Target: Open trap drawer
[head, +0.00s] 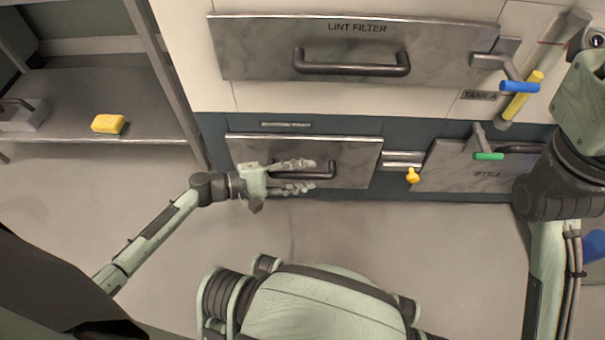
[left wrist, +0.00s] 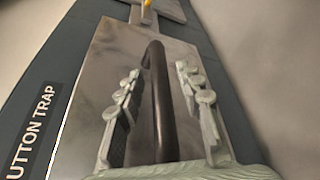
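The trap drawer is a grey metal front (head: 350,150) low on the machine, with a dark bar handle (head: 322,174). A label reading "BUTTON TRAP" (left wrist: 36,130) shows beside it in the left wrist view. The drawer front (left wrist: 95,70) looks flush with the machine. My left gripper (head: 305,175) is at the handle. In the left wrist view its two fingers are open, one on each side of the handle (left wrist: 158,100), with gaps between. My right arm shows at the right edge of the head view; its gripper is not in view.
The lint filter panel (head: 260,50) with its own handle is above. To the right are a yellow knob (head: 413,176), a green-handled lever (head: 488,156) and the still panel (head: 450,170). A shelf (head: 60,110) with a yellow sponge (head: 108,124) stands at left. The floor (head: 340,235) before the drawer is clear.

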